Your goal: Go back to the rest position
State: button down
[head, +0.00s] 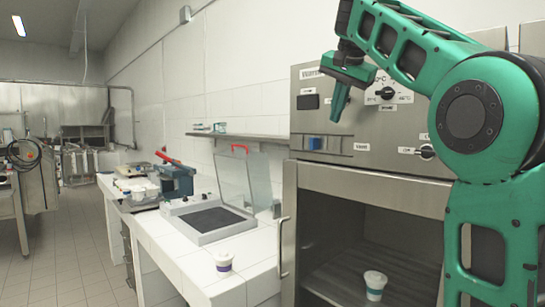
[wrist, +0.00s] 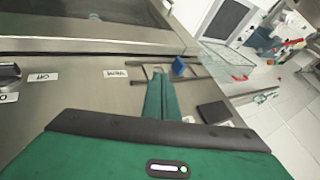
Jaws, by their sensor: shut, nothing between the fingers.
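My gripper (head: 338,112) is raised in front of the steel control panel (head: 370,125) of the cabinet, its fingers pointing down. The fingers are shut with nothing between them. In the wrist view the closed green fingers (wrist: 160,88) point toward the panel's blue switch (wrist: 179,66); whether they touch it cannot be told there. In the head view the fingers are above and to the right of the blue switch (head: 315,143). My green arm comes in from the right edge of the head view.
A cup with a purple band (head: 223,264) stands on the white counter (head: 190,240). Another cup (head: 374,287) stands inside the open cabinet chamber. A grey device with a raised clear lid (head: 236,178) sits on the counter.

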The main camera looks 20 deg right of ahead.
jog(key=s+a+f+n+g, duration=0.1)
jog(key=s+a+f+n, duration=0.2)
jog(key=f, duration=0.8)
jog(key=s+a+f+n, duration=0.3)
jog(key=f, duration=0.8)
jog(key=s+a+f+n+g, duration=0.1)
jog(key=s+a+f+n, duration=0.2)
jog(key=f, duration=0.9)
jog(key=s+a+f+n+y, duration=0.25)
jog(key=s+a+f, duration=0.25)
jog(key=s+f, duration=0.6)
jog(key=s+d+f+m+g, duration=0.2)
jog(key=s+d+m+g, duration=0.3)
jog(key=s+d, duration=0.6)
jog(key=s, duration=0.4)
jog(key=shift+d+f+m, duration=0.2)
jog(key=shift+f+m, duration=0.05)
jog(key=shift+m, duration=0.1)
